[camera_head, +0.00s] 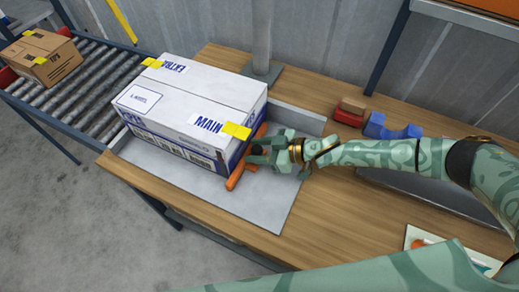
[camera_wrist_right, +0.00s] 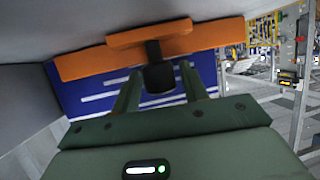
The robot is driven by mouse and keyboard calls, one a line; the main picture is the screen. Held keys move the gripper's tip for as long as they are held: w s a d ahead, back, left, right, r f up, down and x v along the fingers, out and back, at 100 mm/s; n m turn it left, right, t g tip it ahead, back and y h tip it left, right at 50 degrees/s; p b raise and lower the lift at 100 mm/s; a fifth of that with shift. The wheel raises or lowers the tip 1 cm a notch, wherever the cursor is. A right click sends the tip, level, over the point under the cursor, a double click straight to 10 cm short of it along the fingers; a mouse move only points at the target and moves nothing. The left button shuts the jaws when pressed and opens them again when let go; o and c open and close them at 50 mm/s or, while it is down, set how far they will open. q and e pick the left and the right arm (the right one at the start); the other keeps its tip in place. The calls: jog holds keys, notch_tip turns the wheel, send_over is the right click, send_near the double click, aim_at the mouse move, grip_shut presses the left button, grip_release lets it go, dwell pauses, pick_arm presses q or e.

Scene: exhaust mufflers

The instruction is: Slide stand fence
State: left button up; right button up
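The orange fence (camera_head: 236,177) stands on the grey plate of the stand (camera_head: 268,207), along the right side of a large white box (camera_head: 195,100). In the right wrist view the fence (camera_wrist_right: 95,62) is an orange bar with a black knob (camera_wrist_right: 158,76) projecting toward me. My right gripper (camera_head: 256,152) is at the fence's outer side. In the wrist view its fingers (camera_wrist_right: 160,92) are apart, on either side of the knob, with gaps visible. Part of the fence is hidden behind the gripper in the head view. My left gripper is out of view.
A roller conveyor (camera_head: 95,85) with a small brown carton (camera_head: 42,60) lies at the left. A metal post (camera_head: 262,40) rises behind the box. Red (camera_head: 349,117) and blue (camera_head: 390,130) blocks sit at the back right. Bare plate lies in front of the fence.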

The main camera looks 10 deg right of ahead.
jog(key=shift+o, duration=0.2)
jog(key=p+v, duration=0.3)
jog(key=v, duration=1.3)
jog(key=shift+d+r, duration=0.15)
